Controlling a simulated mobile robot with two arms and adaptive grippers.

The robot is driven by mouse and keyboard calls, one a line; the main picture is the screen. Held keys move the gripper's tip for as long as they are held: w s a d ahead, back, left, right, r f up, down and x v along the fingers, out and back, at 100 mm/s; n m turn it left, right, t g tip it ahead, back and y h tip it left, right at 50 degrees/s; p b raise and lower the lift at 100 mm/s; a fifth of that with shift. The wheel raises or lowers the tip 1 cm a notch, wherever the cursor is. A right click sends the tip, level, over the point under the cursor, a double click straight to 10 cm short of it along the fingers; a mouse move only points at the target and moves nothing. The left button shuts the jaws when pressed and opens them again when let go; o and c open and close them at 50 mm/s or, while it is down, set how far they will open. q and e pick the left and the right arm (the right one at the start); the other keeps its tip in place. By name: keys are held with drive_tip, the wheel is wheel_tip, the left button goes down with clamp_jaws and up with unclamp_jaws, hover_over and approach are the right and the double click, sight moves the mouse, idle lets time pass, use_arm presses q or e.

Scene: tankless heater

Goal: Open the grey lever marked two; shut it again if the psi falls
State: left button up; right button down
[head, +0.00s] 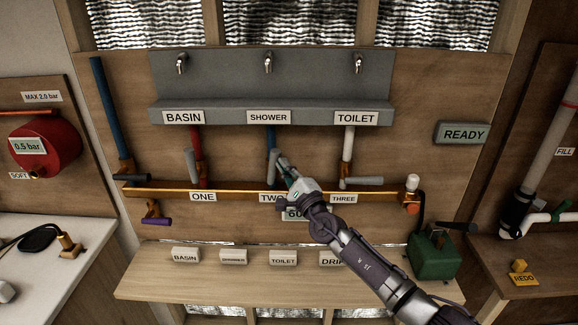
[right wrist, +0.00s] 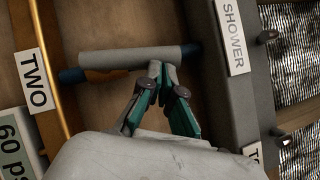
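The grey lever marked two (head: 273,159) stands roughly in line with the blue pipe under the SHOWER label (head: 269,117). In the right wrist view the lever (right wrist: 130,58) lies along the pipe, between the TWO label (right wrist: 34,81) and the SHOWER label. My right gripper (head: 281,161) is at this lever. In the right wrist view its fingertips (right wrist: 164,70) are together at the lever's edge, with nothing visible between them; whether they touch it I cannot tell. The psi display (right wrist: 12,152) reads 60, its edge cut off. My left gripper is not in view.
Lever one (head: 190,164) stands near upright beside the red pipe. Lever three (head: 363,181) lies crosswise. A READY sign (head: 464,133) is on the right. Labelled blocks (head: 186,255) stand on the wooden shelf below. A green box (head: 433,258) sits at its right end.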

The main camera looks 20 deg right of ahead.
drive_tip(key=shift+w+a+r, duration=0.15)
drive_tip(key=shift+w+r, duration=0.1)
drive_tip(key=shift+r, duration=0.2)
idle(0.3)
